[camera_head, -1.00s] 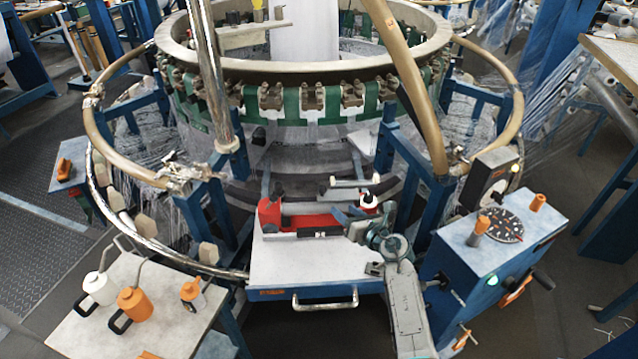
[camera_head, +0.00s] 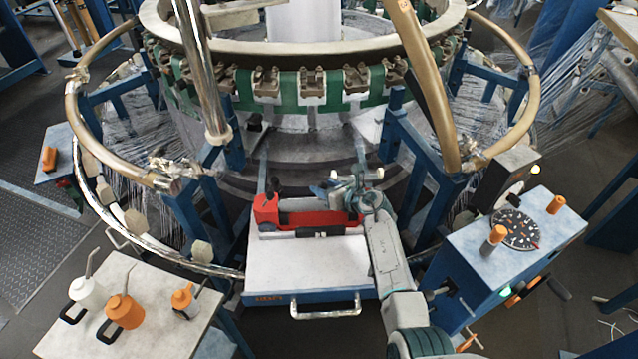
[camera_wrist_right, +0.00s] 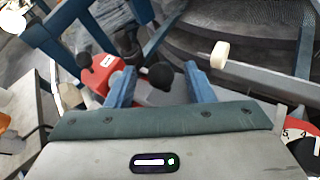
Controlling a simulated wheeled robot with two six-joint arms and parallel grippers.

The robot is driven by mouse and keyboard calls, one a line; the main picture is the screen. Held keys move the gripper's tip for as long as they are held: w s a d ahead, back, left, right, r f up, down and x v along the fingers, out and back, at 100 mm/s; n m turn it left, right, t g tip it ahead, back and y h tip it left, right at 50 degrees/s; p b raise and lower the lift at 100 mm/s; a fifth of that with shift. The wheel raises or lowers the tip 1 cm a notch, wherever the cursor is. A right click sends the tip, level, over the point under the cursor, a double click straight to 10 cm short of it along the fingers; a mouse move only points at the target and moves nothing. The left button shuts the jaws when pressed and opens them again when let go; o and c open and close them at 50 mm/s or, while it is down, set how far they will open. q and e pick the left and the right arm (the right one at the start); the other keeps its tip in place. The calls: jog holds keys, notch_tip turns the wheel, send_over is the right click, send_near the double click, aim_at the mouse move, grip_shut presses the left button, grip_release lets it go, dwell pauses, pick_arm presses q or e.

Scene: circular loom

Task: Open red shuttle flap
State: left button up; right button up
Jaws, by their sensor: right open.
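The red shuttle (camera_head: 292,218) lies on the back part of the white-topped tray (camera_head: 305,268) in front of the loom ring. It has a black knob at its left end and a dark bar along its front. My right gripper (camera_head: 327,188) is open over the back of the shuttle, its blue fingers pointing left. In the right wrist view the fingers (camera_wrist_right: 161,85) stand apart with a black round knob (camera_wrist_right: 161,76) between them, and the red shuttle end (camera_wrist_right: 100,74) lies beyond the left finger. Contact with the knob cannot be told. The flap is not clearly distinguishable. My left gripper is not in view.
A blue control box (camera_head: 515,250) with a dial stands right of my right arm. A side table (camera_head: 150,330) with oil cans (camera_head: 125,311) is at front left. Blue posts and the loom ring (camera_head: 300,60) stand behind. The tray's front is clear.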

aim_at(319, 185)
jog(key=shift+x, duration=1.7)
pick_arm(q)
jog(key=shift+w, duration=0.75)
pick_arm(e)
grip_shut()
